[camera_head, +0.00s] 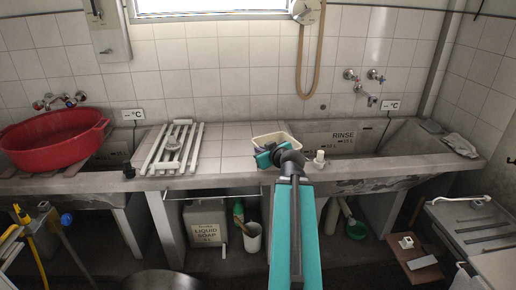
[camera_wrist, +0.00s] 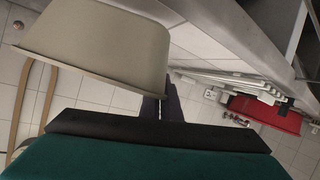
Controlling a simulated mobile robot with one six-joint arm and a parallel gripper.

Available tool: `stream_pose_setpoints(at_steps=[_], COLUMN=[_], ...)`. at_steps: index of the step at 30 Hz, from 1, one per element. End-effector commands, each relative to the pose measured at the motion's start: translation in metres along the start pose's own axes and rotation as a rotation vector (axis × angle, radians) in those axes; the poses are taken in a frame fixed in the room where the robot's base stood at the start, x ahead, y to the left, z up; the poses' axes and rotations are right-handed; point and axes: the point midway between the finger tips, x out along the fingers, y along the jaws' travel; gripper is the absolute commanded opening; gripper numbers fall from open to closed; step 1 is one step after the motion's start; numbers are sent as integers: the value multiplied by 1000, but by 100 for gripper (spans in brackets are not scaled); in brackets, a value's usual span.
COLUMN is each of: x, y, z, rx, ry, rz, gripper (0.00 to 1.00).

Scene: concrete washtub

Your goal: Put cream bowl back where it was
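The cream bowl (camera_head: 268,138) is at the back edge of my gripper in the head view, near the left end of the rinse basin. In the wrist view the bowl (camera_wrist: 100,45) fills the upper left, its outer wall and rim showing. My gripper (camera_wrist: 160,106) has its dark fingers close together at the bowl's rim and appears shut on it. In the head view my gripper (camera_head: 262,149) covers the bowl's near side. I cannot tell whether the bowl touches the surface below.
The rinse basin (camera_head: 345,137) lies to the right, with a white bottle (camera_head: 319,158) on its front ledge. A white slatted rack (camera_head: 173,148) and a red tub (camera_head: 52,140) stand to the left. Tiled counter (camera_head: 225,147) between rack and bowl is clear. A hose (camera_head: 304,65) hangs behind.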

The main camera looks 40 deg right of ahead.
Motion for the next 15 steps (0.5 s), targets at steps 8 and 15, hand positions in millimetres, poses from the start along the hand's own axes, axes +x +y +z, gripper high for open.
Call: stream_pose_setpoints(at_steps=[8,15], x=[31,48], y=[4,6], z=[-9,-13], rx=[0,0], ry=[2,2], rz=[1,2], gripper=[0,0])
